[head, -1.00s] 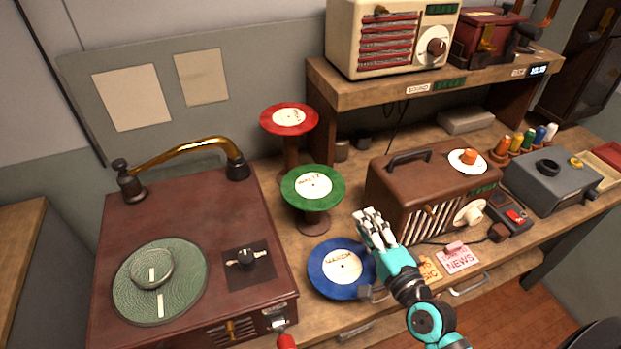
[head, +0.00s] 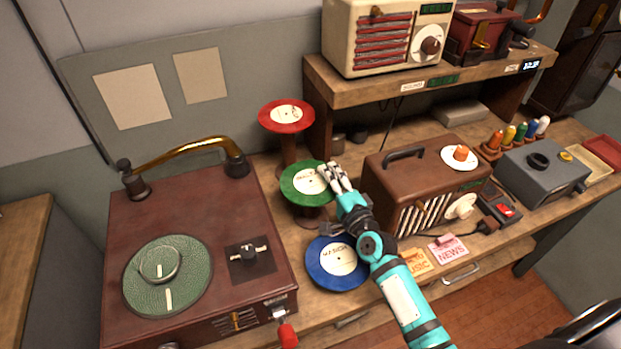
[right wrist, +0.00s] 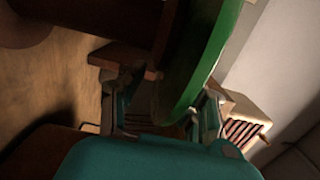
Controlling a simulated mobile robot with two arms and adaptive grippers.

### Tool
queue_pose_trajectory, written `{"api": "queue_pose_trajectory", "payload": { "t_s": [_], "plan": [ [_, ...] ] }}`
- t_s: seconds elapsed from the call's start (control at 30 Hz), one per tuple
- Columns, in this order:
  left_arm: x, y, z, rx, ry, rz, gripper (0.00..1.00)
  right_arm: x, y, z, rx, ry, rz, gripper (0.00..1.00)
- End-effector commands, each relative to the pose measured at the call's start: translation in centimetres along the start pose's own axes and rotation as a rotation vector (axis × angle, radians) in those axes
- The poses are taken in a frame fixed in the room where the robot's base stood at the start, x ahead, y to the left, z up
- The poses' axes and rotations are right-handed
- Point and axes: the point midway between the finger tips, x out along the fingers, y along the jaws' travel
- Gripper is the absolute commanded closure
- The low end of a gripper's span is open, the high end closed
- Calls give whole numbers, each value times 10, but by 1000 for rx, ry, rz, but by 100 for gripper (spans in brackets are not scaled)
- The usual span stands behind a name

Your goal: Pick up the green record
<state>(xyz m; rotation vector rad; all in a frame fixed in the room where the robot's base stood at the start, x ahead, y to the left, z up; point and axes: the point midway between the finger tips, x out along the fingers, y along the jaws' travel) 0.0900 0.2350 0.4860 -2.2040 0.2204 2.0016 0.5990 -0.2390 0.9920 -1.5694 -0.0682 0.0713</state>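The green record (head: 298,183) with a pale label lies flat on a brown spool-shaped stand (head: 306,215), left of the brown radio. My right gripper (head: 333,177) is at the record's right edge in the head view. In the right wrist view, the green rim (right wrist: 200,65) reaches between the two fingers of my right gripper (right wrist: 160,108). The fingers stand apart, with a gap visible on the left side of the rim. The fingertips are partly hidden by the record and shadow. My left gripper is not in view.
A red record (head: 286,113) sits on a taller stand behind. A blue record (head: 322,272) lies in front, partly under my right arm. A large turntable (head: 200,215) stands on the left, and a brown radio (head: 390,200) stands close on the right.

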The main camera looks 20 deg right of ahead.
Motion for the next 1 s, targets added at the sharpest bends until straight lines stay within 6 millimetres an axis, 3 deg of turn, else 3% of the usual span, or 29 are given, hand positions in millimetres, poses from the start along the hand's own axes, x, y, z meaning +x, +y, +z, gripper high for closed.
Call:
{"api": "queue_pose_trajectory", "payload": {
  "t_s": [0.23, 0.5, 1.0],
  "plan": [
    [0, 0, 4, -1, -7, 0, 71, 2, 0, 0, -1, 0, 0, 67],
    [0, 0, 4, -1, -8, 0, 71, 1, 0, 0, -1, 0, 0, 100],
    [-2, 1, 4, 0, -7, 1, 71, 2, -7, 0, 2, 1, -4, 100]
  ]
}}
